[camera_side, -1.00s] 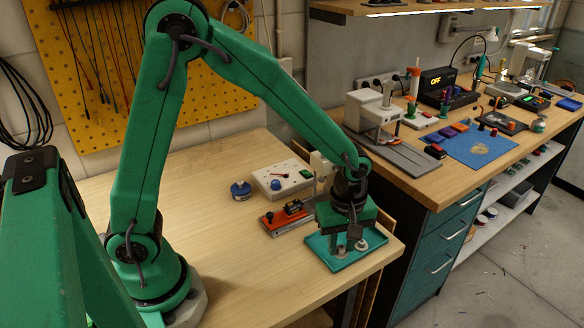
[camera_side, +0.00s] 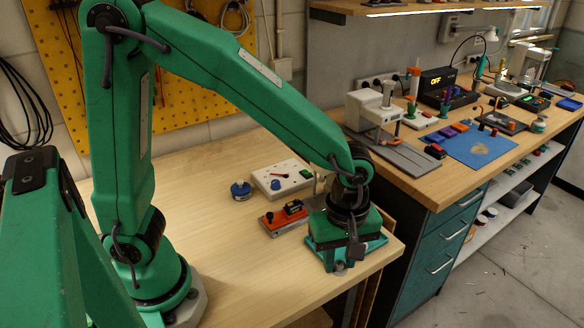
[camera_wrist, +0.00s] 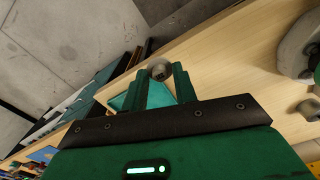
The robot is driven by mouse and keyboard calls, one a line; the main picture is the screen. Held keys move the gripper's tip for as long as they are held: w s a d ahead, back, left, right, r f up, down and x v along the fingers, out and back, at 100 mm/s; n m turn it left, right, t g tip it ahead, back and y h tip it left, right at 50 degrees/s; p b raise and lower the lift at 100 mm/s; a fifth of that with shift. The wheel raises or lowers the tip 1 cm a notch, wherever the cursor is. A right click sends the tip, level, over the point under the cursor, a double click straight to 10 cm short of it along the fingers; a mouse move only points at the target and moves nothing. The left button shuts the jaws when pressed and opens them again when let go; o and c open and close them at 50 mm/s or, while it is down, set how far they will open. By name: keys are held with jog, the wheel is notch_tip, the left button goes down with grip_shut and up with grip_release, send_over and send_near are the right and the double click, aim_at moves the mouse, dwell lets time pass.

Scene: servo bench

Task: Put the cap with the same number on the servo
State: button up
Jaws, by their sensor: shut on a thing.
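My gripper (camera_side: 338,262) is at the teal tray (camera_side: 374,246), over its near left edge. Its fingers are shut on a grey round cap (camera_side: 339,267). The wrist view shows that cap (camera_wrist: 159,71) between the fingertips, with a dark mark on top too small to read. Part of the tray (camera_wrist: 119,102) shows beside the left finger. The black servo (camera_side: 293,207) sits in an orange fixture (camera_side: 271,229), left of and behind my gripper. No number on the servo is legible. My gripper hides most of the tray, including any other cap there.
A white box (camera_side: 270,184) with a red pointer and a green switch stands behind the fixture. A blue round thing (camera_side: 240,190) is left of it. The wooden bench (camera_side: 225,255) is clear at front left. A second bench (camera_side: 450,180) with tools stands at right.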

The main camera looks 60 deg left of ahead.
dwell(0.3)
jog(key=shift+w+a, duration=0.35)
jog(key=shift+a, duration=0.05)
jog(key=w+a+n, duration=0.3)
jog(key=w+a, duration=0.3)
jog(key=a, duration=0.6)
jog(key=n, duration=0.3)
send_over(297, 200)
jog(key=shift+a+f, duration=0.1)
jog(key=shift+f, duration=0.15)
jog(key=shift+f, duration=0.2)
jog(key=shift+f, duration=2.05)
jog(key=shift+f, duration=0.55)
dwell(1.9)
